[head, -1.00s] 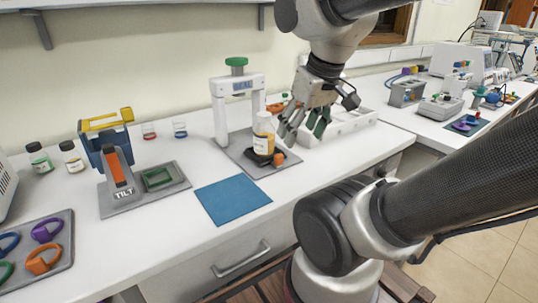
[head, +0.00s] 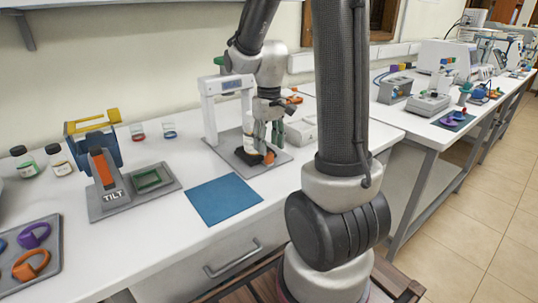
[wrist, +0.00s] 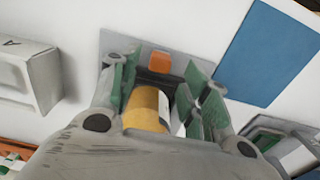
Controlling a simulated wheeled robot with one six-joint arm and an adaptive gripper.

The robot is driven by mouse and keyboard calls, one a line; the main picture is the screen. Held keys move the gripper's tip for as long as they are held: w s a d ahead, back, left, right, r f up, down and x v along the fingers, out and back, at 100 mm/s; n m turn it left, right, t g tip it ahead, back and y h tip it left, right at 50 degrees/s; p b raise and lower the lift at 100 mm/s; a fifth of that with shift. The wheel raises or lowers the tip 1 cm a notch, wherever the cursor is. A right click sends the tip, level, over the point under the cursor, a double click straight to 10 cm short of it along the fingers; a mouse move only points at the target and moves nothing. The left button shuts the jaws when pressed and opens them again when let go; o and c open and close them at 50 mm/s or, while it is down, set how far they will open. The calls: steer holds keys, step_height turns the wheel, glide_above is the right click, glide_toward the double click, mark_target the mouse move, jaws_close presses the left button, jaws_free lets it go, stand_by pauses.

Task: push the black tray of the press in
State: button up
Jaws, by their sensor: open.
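The press (head: 208,112) is a white frame on a grey base plate (head: 225,150). Its black tray (head: 247,158) with an orange handle (head: 269,158) sticks out at the front. In the wrist view the tray (wrist: 155,82) and the handle (wrist: 160,63) show beyond a bottle with yellow-orange contents (wrist: 145,108). In the head view my arm and fingers partly hide the bottle and the press top.
A white rack (head: 301,132) stands right of the press. A blue mat (head: 224,200) lies in front, left of the press base. A TILT stand (head: 105,185) and small bottles are farther left. Bare white counter surrounds the mat.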

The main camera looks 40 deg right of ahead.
mark_target(269, 153)
steer(key=shift+f, duration=2.15)
jaws_close()
